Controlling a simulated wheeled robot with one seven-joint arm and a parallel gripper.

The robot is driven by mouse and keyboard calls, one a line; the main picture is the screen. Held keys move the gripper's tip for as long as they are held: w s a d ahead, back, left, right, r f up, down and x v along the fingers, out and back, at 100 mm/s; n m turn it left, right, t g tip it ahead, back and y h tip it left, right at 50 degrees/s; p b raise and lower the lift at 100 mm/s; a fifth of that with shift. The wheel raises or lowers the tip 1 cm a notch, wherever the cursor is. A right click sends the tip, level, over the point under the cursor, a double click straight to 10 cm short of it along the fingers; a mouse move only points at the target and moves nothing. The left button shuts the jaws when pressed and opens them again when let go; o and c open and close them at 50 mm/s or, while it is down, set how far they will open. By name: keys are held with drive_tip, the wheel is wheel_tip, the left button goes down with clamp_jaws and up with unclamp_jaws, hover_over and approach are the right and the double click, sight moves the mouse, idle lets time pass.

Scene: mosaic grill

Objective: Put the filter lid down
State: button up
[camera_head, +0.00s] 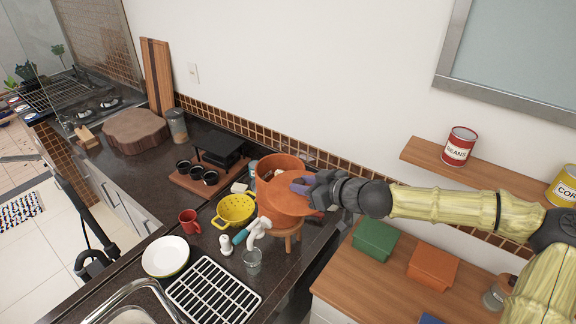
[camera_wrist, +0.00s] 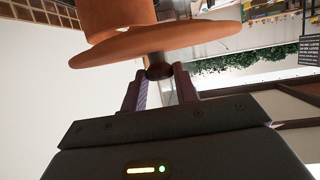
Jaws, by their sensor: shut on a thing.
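The filter lid (camera_wrist: 150,46) is an orange-brown clay disc with a dark knob (camera_wrist: 158,67) at its centre. In the head view the lid (camera_head: 284,197) is tilted in front of an orange clay filter body (camera_head: 284,163). My gripper (camera_head: 301,188) is shut on the knob and holds the lid beside the filter. In the wrist view my gripper (camera_wrist: 160,90) has a purple finger on each side of the knob. The filter body stands on a small wooden stool (camera_head: 291,232). I cannot tell whether the lid touches the filter.
Green (camera_head: 375,241) and orange (camera_head: 432,267) boxes sit on the wooden surface at right.

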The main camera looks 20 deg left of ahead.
drive_tip(key=d+f+m+t+h, duration=0.4)
drive_tip(key=d+f+m+h, duration=0.25)
drive_tip(key=d+f, duration=0.8)
drive_tip(key=d+f+m+t+h, duration=0.4)
drive_tip(key=d+f+m+h, duration=0.25)
drive_tip(key=d+f, duration=0.75)
drive_tip(key=d+f+b, duration=0.4)
drive_tip(key=f+b, duration=0.4)
drive_tip(key=b, duration=0.4)
drive_tip(key=shift+w+f+y+b, duration=0.15)
drive_tip(key=shift+f+y+b, duration=0.15)
drive_tip(key=shift+f+b, duration=0.1)
